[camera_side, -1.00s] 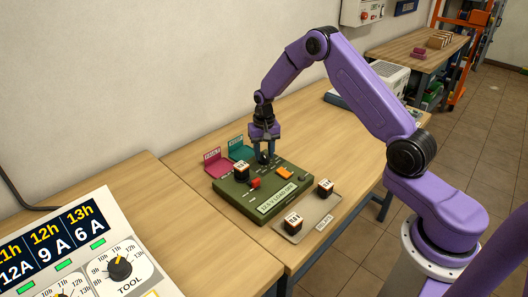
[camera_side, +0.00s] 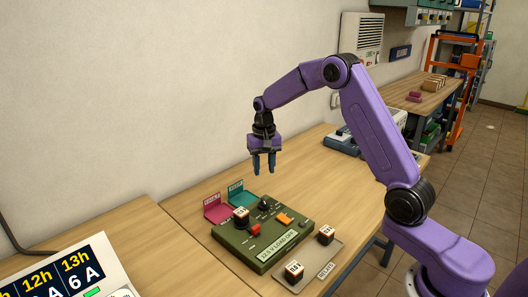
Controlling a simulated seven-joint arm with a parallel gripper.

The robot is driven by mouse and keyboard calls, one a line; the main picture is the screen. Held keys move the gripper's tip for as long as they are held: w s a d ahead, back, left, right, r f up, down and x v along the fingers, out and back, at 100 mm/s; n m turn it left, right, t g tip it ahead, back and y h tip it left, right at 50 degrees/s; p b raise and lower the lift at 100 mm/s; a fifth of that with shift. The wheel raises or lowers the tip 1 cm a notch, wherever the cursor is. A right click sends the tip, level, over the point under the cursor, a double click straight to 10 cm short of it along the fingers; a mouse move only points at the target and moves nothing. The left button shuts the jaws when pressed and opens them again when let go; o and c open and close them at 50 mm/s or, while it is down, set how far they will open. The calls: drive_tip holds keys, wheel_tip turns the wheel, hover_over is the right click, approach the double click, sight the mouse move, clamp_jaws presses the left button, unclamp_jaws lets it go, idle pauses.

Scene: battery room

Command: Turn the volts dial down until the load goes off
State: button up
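The green panel (camera_side: 225,239) lies on the wooden bench with a black dial (camera_side: 264,204) near its back edge. I take this to be the volts dial; its pointer is too small to read. A label plate (camera_side: 280,246) on the panel's front seems to read "12.5 V LOAD", with a last word too small to be sure of. A red part (camera_side: 254,230) and an orange part (camera_side: 285,219) sit on the panel top. My gripper (camera_side: 264,172) hangs above the dial, pointing down, clear of it. Its two blue fingers are apart with nothing between them.
A relay block (camera_side: 241,216) stands on the panel's left. Pink (camera_side: 217,208) and teal (camera_side: 243,196) trays lie behind. A display board (camera_side: 75,279) is at lower left.

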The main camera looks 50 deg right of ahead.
drive_tip(key=shift+r, duration=2.65)
drive_tip(key=s+a+r+n, duration=0.3)
drive_tip(key=s+a+n, duration=0.6)
drive_tip(key=s+a, duration=0.7)
drive_tip(key=s+d+f+n, duration=0.1)
drive_tip(key=s+n, duration=0.3)
drive_tip(key=s, duration=0.8)
drive_tip(key=s+d+f+n, duration=0.1)
drive_tip(key=s+d+n, duration=0.2)
drive_tip(key=s, duration=0.8)
drive_tip(key=n, duration=0.2)
drive_tip(key=shift+s+n, duration=0.3)
drive_tip(key=shift+s, duration=0.05)
